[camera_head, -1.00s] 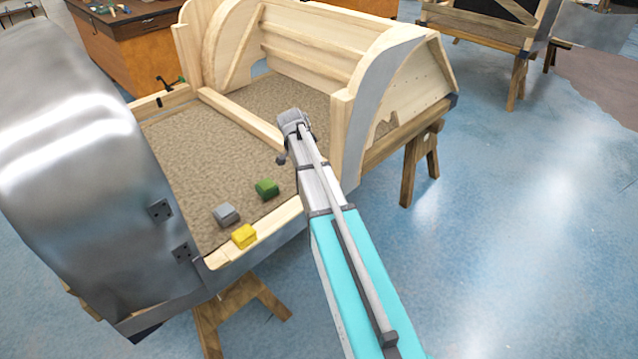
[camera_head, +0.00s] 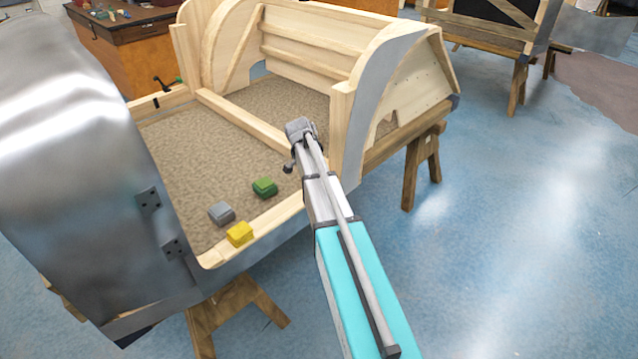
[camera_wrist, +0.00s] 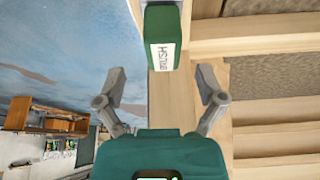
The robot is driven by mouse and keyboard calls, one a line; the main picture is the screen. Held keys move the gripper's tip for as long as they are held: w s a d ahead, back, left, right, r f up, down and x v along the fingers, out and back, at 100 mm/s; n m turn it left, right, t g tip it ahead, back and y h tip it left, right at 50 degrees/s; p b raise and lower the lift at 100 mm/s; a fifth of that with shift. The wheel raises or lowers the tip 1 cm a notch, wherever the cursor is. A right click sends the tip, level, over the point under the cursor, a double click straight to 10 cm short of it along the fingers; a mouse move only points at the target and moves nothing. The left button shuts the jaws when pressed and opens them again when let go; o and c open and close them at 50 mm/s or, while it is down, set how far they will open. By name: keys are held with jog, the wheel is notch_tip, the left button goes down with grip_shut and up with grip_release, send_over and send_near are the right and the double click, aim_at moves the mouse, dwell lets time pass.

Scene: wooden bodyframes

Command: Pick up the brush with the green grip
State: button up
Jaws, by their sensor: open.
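In the wrist view, a green block-shaped thing (camera_wrist: 163,22) with a white label, which seems to read "BRUSH", shows at the top centre, over a wooden rail. Its upper end is cut off by the frame, and no bristles show. My gripper (camera_wrist: 161,78) is open and empty, its fingers spread either side of the line of the green thing, which lies beyond the tips. In the head view, the gripper's fingers are hidden at the arm's far end, above the wooden frame. I cannot make out the labelled thing there.
A green block (camera_head: 264,187), a grey block (camera_head: 221,213) and a yellow block (camera_head: 240,234) lie near the bed's front rail (camera_head: 268,224). A curved metal panel (camera_head: 75,150) stands left. A wooden arched wall (camera_head: 345,130) stands close right of the arm. Blue floor (camera_head: 500,260) is clear at right.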

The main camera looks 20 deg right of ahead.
jog(key=shift+d+f, duration=0.1)
jog(key=shift+f, duration=0.2)
jog(key=b+x, duration=0.3)
jog(key=shift+a, duration=0.25)
jog(key=shift+b+x, duration=1)
jog(key=shift+x, duration=0.05)
jog(key=shift+w+d, duration=0.1)
grip_shut()
jog(key=shift+r, duration=0.2)
dwell(0.3)
